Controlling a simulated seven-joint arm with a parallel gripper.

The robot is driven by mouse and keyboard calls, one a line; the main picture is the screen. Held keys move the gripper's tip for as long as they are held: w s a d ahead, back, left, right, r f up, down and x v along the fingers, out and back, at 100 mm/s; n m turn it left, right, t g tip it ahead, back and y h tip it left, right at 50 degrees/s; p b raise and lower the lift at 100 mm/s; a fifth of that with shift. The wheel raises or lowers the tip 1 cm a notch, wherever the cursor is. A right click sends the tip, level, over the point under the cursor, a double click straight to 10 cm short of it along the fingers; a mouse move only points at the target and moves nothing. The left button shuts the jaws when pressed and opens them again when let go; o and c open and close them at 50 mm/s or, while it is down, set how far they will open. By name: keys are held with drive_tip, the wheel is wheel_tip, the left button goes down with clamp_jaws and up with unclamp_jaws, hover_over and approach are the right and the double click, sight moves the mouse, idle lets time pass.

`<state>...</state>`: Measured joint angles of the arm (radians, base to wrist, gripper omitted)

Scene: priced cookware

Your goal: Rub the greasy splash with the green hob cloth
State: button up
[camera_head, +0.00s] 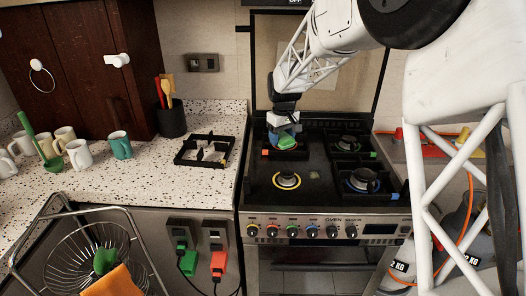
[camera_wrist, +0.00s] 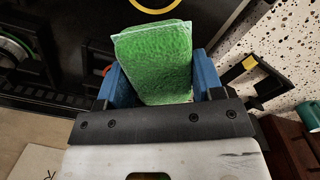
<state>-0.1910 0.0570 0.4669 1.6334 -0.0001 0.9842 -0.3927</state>
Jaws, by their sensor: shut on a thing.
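My gripper (camera_head: 282,130) is over the back left part of the black hob (camera_head: 322,190). In the wrist view its blue fingers (camera_wrist: 160,84) are shut on the green hob cloth (camera_wrist: 155,55), a thick, fuzzy pad that sticks out past the fingertips. The cloth also shows as a small green patch (camera_head: 287,143) below the gripper in the head view. I cannot tell whether it touches the hob. A small yellowish mark (camera_head: 314,175) on the hob, right of the front left burner, may be the greasy splash. It is apart from the cloth.
The front left burner (camera_head: 287,180) has a yellow ring. Pan supports stand around the right-hand burners (camera_head: 362,181). A loose black grate (camera_head: 204,150) lies on the speckled counter (camera_head: 185,180) to the left. Mugs (camera_head: 120,145) and a utensil pot (camera_head: 172,120) stand farther left. The hob's middle is clear.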

drive_tip(key=shift+w+d+r+m, duration=0.35)
drive_tip(key=shift+w+d, duration=1.2)
drive_tip(key=shift+d, duration=1.9)
drive_tip(key=shift+w+d+r+m, duration=0.15)
drive_tip(key=shift+w+d+m, duration=0.3)
drive_tip(key=shift+w+d, duration=2.05)
drive_tip(key=s+d+f+n, duration=0.1)
drive_tip(key=s+f+n, duration=0.5)
drive_tip(key=s+n, duration=0.3)
drive_tip(key=shift+s+f+n, duration=0.35)
drive_tip(key=shift+n, duration=1.65)
drive_tip(key=shift+d+f, duration=0.1)
drive_tip(key=shift+f, duration=0.05)
